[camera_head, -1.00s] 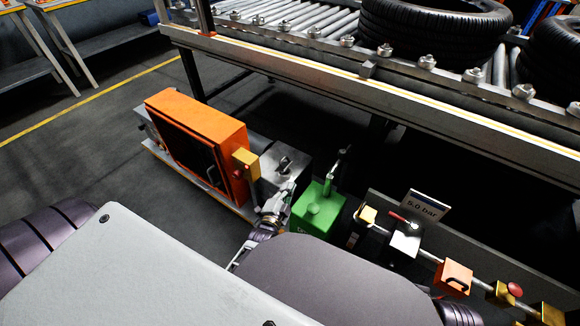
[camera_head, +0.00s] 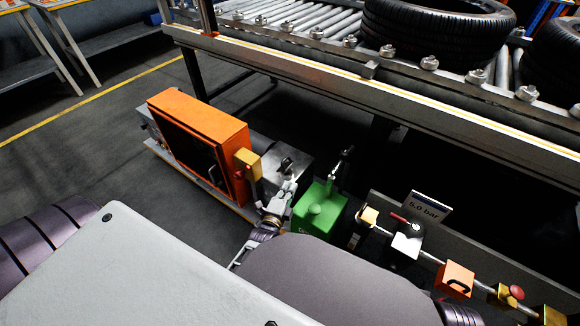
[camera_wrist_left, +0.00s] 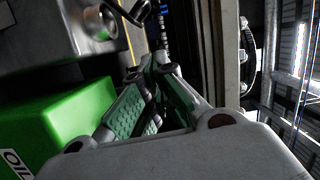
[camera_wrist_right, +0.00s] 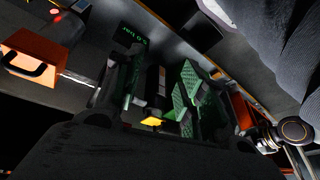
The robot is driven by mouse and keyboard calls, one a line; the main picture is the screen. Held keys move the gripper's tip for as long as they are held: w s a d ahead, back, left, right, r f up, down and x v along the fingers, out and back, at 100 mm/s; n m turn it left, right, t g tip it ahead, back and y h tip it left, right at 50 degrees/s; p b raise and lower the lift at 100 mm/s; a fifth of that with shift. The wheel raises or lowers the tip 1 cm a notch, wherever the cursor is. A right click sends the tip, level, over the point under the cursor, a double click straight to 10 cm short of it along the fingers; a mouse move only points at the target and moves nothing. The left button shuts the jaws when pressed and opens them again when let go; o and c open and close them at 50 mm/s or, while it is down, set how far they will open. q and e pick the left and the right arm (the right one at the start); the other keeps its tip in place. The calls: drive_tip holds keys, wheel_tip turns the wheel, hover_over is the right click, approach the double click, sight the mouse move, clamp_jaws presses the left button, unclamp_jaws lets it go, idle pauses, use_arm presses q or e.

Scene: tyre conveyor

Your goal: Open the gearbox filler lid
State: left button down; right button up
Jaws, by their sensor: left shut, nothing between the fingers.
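The grey gearbox (camera_head: 262,146) stands to the right of the orange housing. The filler fitting (camera_head: 287,164) on its top shows a dark round part and a loop, small in the head view. In the left wrist view a silver round filler neck (camera_wrist_left: 100,20) and a dark loop handle (camera_wrist_left: 142,10) show at the top. I cannot tell how far the lid is lifted. My left gripper (camera_head: 287,181) is shut and empty, close to the near side of the fitting; its fingertips (camera_wrist_left: 155,62) meet in the left wrist view. My right gripper (camera_wrist_right: 158,78) is open and empty.
The green oil can (camera_head: 318,212) stands right beside my left gripper. The orange housing (camera_head: 200,140) is to its left. A pipe with valves and a 5.0 bar sign (camera_head: 428,206) runs to the right. The conveyor frame (camera_head: 370,88) crosses behind.

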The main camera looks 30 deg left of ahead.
sight(290, 166)
use_arm(q)
drive_tip(key=shift+w, duration=0.1)
drive_tip(key=shift+w+a+f+b, duration=0.1)
drive_tip(key=shift+w+a+b, duration=0.75)
drive_tip(key=shift+w, duration=0.85)
drive_tip(key=shift+w+a+f+b, duration=0.1)
drive_tip(key=shift+w+a+b, duration=0.75)
drive_tip(key=shift+w, duration=0.85)
drive_tip(key=shift+w+a+f+b, duration=0.1)
drive_tip(key=shift+w+a+b, duration=0.75)
drive_tip(key=shift+w, duration=0.85)
use_arm(e)
drive_tip(key=w+a+f+t+y, duration=0.1)
drive_tip(key=a+f+t, duration=0.1)
drive_tip(key=f, duration=0.8)
drive_tip(key=shift+w+a+y, duration=0.15)
drive_tip(key=shift+a+y, duration=0.25)
drive_tip(key=shift+a, duration=0.1)
use_arm(q)
drive_tip(key=shift+r, duration=0.1)
use_arm(e)
drive_tip(key=shift+r, duration=0.2)
